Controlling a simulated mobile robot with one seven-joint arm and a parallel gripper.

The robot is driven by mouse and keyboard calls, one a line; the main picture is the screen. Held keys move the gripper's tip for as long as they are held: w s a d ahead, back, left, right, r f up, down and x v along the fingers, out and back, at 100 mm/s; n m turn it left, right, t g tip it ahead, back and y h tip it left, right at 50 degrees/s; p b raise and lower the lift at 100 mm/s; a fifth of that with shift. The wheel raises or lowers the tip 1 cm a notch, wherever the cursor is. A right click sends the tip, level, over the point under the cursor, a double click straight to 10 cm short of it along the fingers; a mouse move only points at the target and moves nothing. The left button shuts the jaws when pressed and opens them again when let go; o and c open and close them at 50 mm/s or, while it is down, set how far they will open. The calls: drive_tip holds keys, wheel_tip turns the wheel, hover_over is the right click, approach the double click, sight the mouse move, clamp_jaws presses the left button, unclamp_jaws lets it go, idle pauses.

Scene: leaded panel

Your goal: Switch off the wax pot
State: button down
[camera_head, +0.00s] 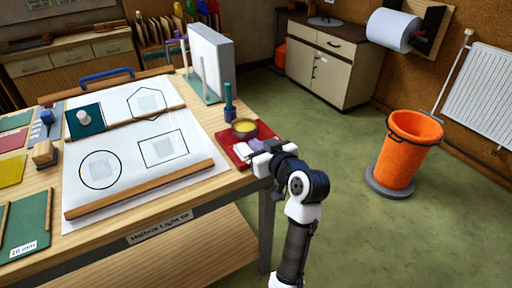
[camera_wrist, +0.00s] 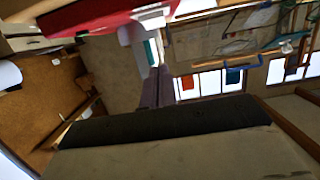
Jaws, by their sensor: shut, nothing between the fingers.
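The wax pot (camera_head: 244,128) is a small round dark pot with yellow wax, on a red mat (camera_head: 228,141) at the table's right edge. My gripper (camera_head: 258,147) is at the mat's front right, just in front of the pot and close to it. Its fingers are shut and empty; their tips are small and partly hidden in the head view. I cannot make out a switch on the pot, and whether the gripper touches the pot or mat is unclear. In the wrist view a red surface (camera_wrist: 92,14), likely the mat, crosses the top; the pot is not clearly visible.
A dark green bottle (camera_head: 230,103) stands behind the pot, near a white upright board (camera_head: 212,60). Pale small items lie on the mat. An orange bin (camera_head: 402,150) stands on open floor.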

drive_tip(key=f+b+v, duration=0.1)
drive_tip(key=v, duration=0.6)
drive_tip(key=shift+s+f+b, duration=0.25)
drive_tip(key=shift+f+b, duration=0.1)
drive_tip(key=shift+d, duration=0.1)
